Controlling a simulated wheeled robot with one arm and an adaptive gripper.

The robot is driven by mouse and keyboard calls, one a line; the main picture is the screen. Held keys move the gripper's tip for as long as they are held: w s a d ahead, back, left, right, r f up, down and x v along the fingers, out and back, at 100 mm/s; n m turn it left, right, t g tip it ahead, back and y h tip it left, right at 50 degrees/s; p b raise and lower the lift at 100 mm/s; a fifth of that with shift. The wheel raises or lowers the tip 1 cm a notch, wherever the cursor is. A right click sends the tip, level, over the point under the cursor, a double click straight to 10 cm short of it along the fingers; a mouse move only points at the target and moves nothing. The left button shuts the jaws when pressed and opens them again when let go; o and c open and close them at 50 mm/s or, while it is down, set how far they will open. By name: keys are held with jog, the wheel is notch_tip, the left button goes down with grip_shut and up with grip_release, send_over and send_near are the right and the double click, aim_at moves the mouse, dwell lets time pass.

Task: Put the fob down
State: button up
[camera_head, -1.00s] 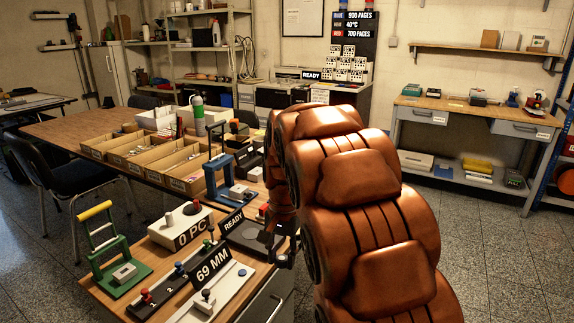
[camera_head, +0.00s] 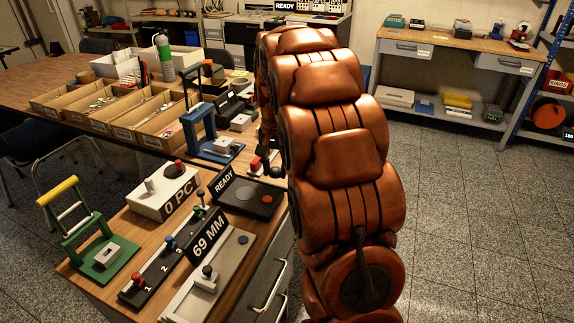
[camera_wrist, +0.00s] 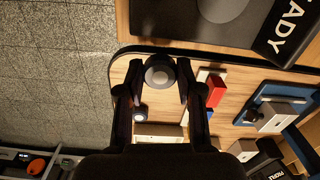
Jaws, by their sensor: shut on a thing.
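The fob (camera_wrist: 160,72), dark and round with a grey centre, sits between the fingertips of my gripper (camera_wrist: 159,84) in the wrist view. The gripper is shut on it, above a wooden tabletop (camera_wrist: 127,72) near its rounded edge. In the head view my gripper (camera_head: 266,152) is a small dark shape at the table's right edge, partly hidden by my arm. I cannot make out the fob there. How far the fob is from the wood is unclear.
A black device with a READY sign (camera_head: 222,182) stands in front of the gripper. A red block (camera_wrist: 216,90) and a blue-based tool (camera_wrist: 272,112) lie to the right in the wrist view. Divided cardboard trays (camera_head: 100,122) stand farther left. Floor lies beyond the edge.

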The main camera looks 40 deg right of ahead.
jog(key=d, duration=0.2)
jog(key=w+d, duration=0.1)
jog(key=d, duration=0.1)
jog(key=w+d, duration=0.1)
jog(key=shift+w+d+f, duration=0.2)
jog(key=shift+d+f, duration=0.1)
jog(key=shift+d, duration=0.1)
jog(key=shift+f, duration=1.75)
jog(key=shift+f, duration=0.15)
jog(key=o, duration=0.8)
jog(key=r, duration=1.2)
jog(key=shift+d+r, duration=0.2)
